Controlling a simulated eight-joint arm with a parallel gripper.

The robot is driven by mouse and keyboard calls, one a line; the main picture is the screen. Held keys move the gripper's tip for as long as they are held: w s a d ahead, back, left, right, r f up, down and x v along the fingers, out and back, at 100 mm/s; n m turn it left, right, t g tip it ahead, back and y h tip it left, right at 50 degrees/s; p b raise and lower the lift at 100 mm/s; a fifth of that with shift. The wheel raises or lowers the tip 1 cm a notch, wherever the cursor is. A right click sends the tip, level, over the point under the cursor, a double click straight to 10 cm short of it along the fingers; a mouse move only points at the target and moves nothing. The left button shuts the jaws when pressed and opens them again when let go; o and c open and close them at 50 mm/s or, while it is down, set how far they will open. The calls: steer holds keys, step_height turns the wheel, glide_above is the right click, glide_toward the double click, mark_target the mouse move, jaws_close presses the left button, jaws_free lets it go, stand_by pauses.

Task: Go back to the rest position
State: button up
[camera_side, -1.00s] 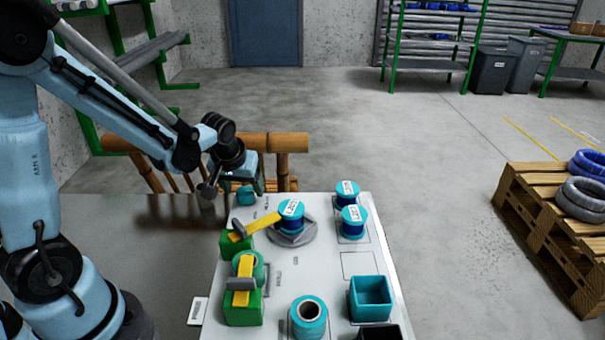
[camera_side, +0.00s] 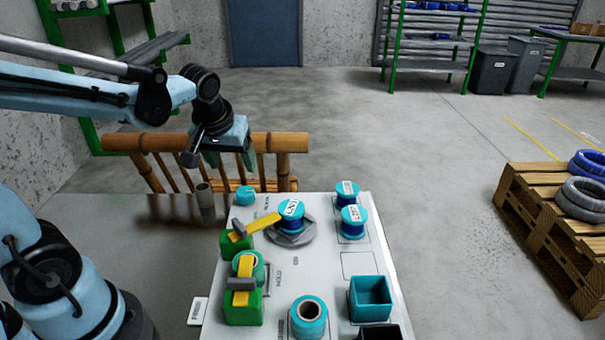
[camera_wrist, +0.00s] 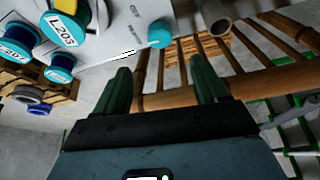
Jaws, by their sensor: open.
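My gripper (camera_side: 232,156) is raised above the far left corner of the white board, in front of the wooden railing. In the wrist view my gripper (camera_wrist: 162,88) shows two green fingers spread apart with nothing between them. A small teal piece (camera_side: 245,195) sits on the board's far left corner, below the gripper and apart from it; it also shows in the wrist view (camera_wrist: 160,34). A blue cable spool (camera_side: 291,217) labelled like L203 stands on a grey round holder (camera_side: 292,238).
The white board (camera_side: 330,270) carries two more blue spools (camera_side: 350,222), green blocks with yellow-handled tools (camera_side: 243,303), an empty-cored spool (camera_side: 309,317) and a teal bin (camera_side: 370,298). A wooden railing (camera_side: 285,143) runs behind.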

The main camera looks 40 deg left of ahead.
steer(key=shift+d, duration=0.1)
steer(key=s+d+m+t+h, duration=0.2)
steer(key=s+d+m+t, duration=0.1)
steer(key=s+d+m, duration=0.2)
steer(key=d+r+m, duration=0.1)
steer(key=d+m, duration=0.1)
steer(key=d, duration=0.1)
steer(key=shift+s+d+t+h, duration=0.2)
steer(key=shift+d+t+h, duration=0.05)
steer(key=shift+t+h, duration=0.05)
steer(key=shift+w, duration=0.1)
stand_by(0.4)
steer(key=n+g+y, duration=0.4)
steer(key=n+g, duration=0.3)
steer(key=n, duration=1)
glide_toward(246, 191)
steer(key=shift+y, duration=0.3)
steer(key=x, duration=0.9)
steer(key=shift+d+f, duration=0.15)
steer(key=shift+d, duration=0.05)
steer(key=shift+c, duration=0.4)
